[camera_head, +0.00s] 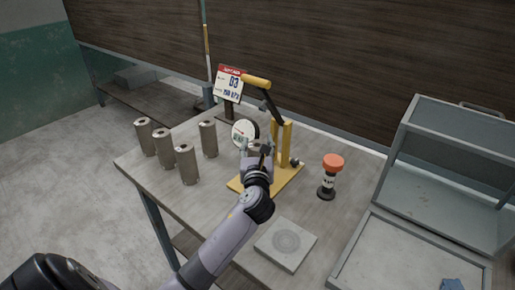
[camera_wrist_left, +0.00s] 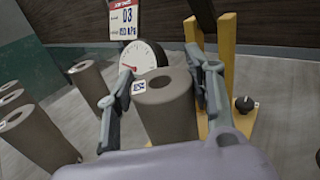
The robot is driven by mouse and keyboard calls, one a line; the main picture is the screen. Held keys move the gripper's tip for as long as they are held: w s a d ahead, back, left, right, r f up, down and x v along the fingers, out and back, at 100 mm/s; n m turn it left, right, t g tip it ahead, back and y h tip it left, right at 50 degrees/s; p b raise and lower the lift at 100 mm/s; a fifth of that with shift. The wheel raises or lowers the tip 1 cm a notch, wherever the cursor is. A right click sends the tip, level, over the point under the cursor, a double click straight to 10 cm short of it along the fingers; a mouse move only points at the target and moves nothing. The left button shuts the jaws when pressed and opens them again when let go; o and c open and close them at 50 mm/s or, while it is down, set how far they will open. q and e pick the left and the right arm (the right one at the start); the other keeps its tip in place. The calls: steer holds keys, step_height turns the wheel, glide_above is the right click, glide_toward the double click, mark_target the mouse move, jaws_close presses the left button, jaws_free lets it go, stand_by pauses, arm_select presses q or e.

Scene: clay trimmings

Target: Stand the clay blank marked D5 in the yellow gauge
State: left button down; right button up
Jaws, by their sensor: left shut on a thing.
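My left gripper (camera_head: 258,150) is shut on a grey clay blank with a hole in its top. In the left wrist view the held blank (camera_wrist_left: 170,112) sits upright between the two fingers of the gripper (camera_wrist_left: 160,95). A small white label on it is too small to read surely. The yellow gauge (camera_head: 286,145) has two posts, a lever arm, a round dial (camera_head: 244,132) and a yellow base plate (camera_head: 290,179). The held blank is at the front of the posts, over the base plate. Its lower end is hidden, so I cannot tell whether it touches the plate.
Several other clay blanks (camera_head: 187,165) stand at the table's left. A sign (camera_head: 229,84) stands behind the gauge. An orange-topped black tool (camera_head: 328,180) stands right of it. A square grey slab (camera_head: 286,245) lies in front. A grey metal cabinet (camera_head: 440,180) is at right.

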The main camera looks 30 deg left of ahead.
arm_select(q)
steer(key=shift+f, duration=0.4)
steer(key=c, duration=0.8)
jaws_free()
steer(key=shift+f, duration=0.1)
steer(key=shift+o, duration=0.2)
steer(key=shift+r, duration=0.25)
steer(key=v, duration=1.2)
steer(key=shift+b, duration=0.35)
steer(key=shift+s+f, duration=0.1)
steer(key=shift+f, duration=0.1)
